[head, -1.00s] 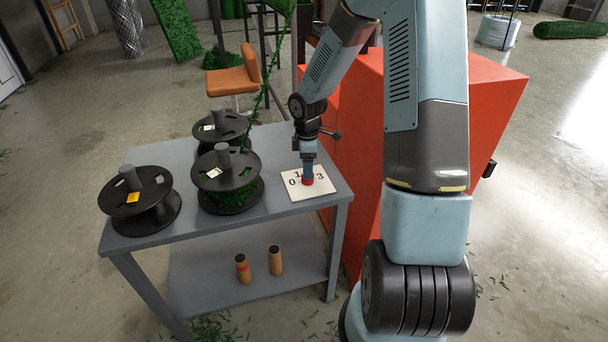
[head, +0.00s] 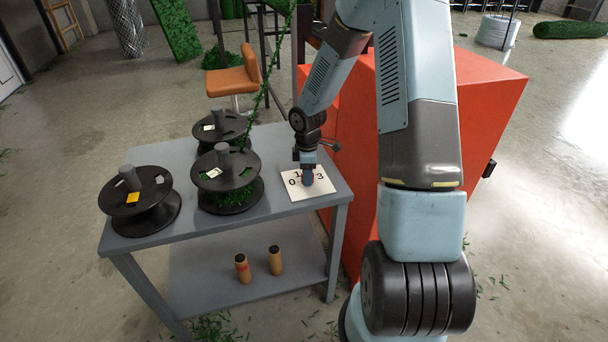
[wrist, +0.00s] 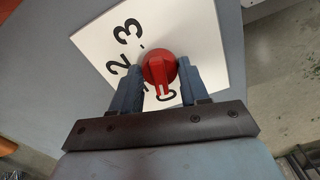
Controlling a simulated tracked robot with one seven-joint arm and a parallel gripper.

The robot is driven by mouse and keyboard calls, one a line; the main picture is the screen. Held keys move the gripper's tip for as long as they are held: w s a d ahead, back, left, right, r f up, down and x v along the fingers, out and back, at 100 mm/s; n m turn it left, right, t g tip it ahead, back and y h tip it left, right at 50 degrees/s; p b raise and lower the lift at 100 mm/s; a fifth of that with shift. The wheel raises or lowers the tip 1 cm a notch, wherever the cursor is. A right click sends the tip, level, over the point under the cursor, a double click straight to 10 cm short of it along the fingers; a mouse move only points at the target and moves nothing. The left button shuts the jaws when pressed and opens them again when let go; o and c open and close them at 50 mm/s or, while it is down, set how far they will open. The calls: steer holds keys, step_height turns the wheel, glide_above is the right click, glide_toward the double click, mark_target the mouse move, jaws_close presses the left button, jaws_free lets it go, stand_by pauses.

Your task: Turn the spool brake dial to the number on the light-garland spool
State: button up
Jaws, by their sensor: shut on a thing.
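The red brake dial (wrist: 159,70) sits on a white plate (wrist: 204,42) with black numbers in the wrist view; 3 and 2 are clear and another number is partly covered near the dial's lower end. My gripper (wrist: 161,72) has its fingers on either side of the dial's raised grip and is shut on it. In the head view my gripper (head: 308,178) reaches down to the plate (head: 318,191) and hides the dial. Three black spools stand on the table: left (head: 140,192), middle (head: 228,170) with green garland, and back (head: 216,120). Their labels are too small to read.
The spools and plate stand on a grey two-level table (head: 262,214). Two orange-brown cylinders (head: 242,268) stand on its lower shelf. A large red-orange box (head: 350,125) is close on the right. An orange chair (head: 235,78) stands behind the table.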

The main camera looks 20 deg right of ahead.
steer(key=c, duration=0.5)
steer(key=shift+o, duration=0.2)
steer(key=shift+w+a, duration=0.1)
steer(key=shift+a, duration=0.2)
steer(key=shift+d+m, duration=0.4)
steer(key=shift+m, duration=1)
steer(key=o, duration=1.1)
steer(key=shift+c, duration=0.2)
step_height(320, 180, up, 14)
steer(key=shift+f, duration=0.15)
